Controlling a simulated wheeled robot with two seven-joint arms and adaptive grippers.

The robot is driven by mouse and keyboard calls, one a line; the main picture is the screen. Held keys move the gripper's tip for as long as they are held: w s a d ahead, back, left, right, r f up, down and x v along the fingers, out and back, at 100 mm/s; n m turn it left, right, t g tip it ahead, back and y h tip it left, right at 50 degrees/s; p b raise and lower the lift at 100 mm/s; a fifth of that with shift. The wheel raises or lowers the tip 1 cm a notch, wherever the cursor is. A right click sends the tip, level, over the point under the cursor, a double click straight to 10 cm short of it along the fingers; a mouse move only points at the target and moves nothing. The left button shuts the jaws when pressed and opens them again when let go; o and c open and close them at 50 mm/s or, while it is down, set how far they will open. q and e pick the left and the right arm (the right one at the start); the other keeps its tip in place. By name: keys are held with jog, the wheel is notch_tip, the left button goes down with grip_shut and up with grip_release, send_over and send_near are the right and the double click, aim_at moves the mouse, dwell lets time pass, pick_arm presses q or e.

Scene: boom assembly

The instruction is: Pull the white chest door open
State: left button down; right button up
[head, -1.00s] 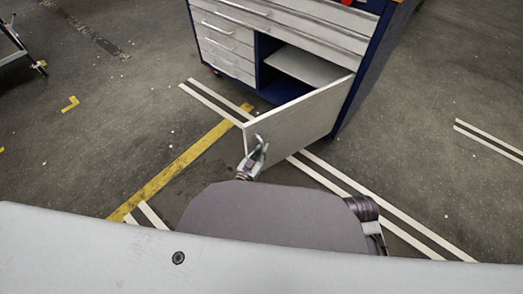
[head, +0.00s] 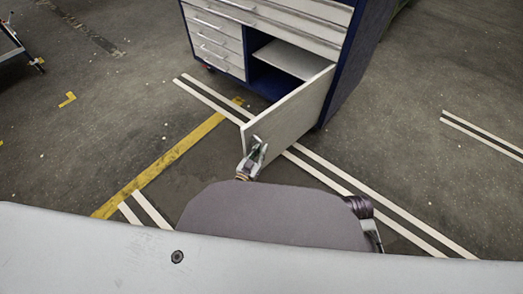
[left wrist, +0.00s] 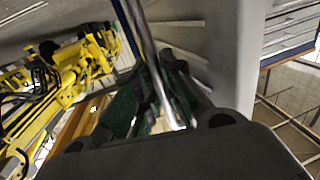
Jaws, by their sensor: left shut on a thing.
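The white chest door (head: 290,113) stands swung open from the blue and white tool chest (head: 340,75), hinged at the chest's right side. My left gripper (head: 256,152) is at the door's free edge, shut on the door handle (head: 257,140). In the left wrist view the handle (left wrist: 147,45) is a grey bar running down between the dark fingers of the gripper (left wrist: 155,100). Behind the door the open compartment shows a white shelf (head: 287,59). My right gripper is not clearly seen; only part of that arm shows at the right of my body.
White drawers (head: 217,45) with bar handles fill the chest's left side. White and yellow floor stripes (head: 165,158) cross the grey floor. A dark cart (head: 12,45) stands at the far left. The floor at right is clear. A yellow machine (left wrist: 70,75) shows in the wrist view.

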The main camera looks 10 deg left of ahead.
pick_arm(q)
jog(key=shift+s+d, duration=0.1)
jog(key=shift+s, duration=0.05)
dwell(0.3)
jog(key=c, duration=1.5)
grip_release()
jog(key=shift+s, duration=0.15)
jog(key=v, duration=1.1)
jog(key=shift+s, duration=0.4)
jog(key=shift+f, duration=0.15)
